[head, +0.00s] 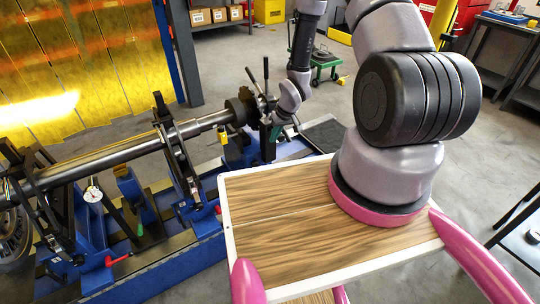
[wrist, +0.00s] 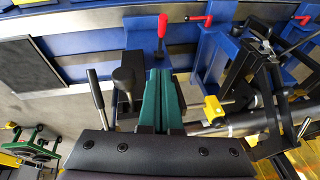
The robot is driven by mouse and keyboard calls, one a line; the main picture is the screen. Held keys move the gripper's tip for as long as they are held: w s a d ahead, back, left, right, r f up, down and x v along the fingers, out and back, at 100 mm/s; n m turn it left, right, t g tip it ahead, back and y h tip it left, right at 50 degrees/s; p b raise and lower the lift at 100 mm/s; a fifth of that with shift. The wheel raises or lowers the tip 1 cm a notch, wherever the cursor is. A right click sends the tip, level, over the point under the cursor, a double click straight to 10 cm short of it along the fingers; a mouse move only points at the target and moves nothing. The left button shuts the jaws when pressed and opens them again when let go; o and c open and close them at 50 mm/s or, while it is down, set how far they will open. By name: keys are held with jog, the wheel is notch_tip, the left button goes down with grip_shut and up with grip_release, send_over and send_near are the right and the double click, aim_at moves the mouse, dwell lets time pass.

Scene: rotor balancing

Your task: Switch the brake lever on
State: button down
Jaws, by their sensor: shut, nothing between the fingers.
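My gripper (wrist: 158,74) is shut and empty, its two teal fingers side by side in the wrist view. In the head view it (head: 274,132) hangs low by the right end of the blue balancing machine (head: 180,222). A red-handled lever (wrist: 162,25) stands just beyond the fingertips in the wrist view; I cannot tell whether they touch it. A black-gripped lever (wrist: 97,88) and a black knob (wrist: 124,76) stand left of the fingers. No label shows which one is the brake lever.
A long rotor shaft (head: 130,150) lies across the machine's supports. Other red handles (wrist: 198,18) and a yellow block (wrist: 213,108) are to the right of the fingers in the wrist view. A green cart (head: 322,68) stands behind on open floor.

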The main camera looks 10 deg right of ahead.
notch_tip(320, 180, down, 13)
jog(key=a, duration=0.2)
jog(key=shift+r, duration=0.15)
jog(key=shift+w+a, duration=0.1)
dwell(0.3)
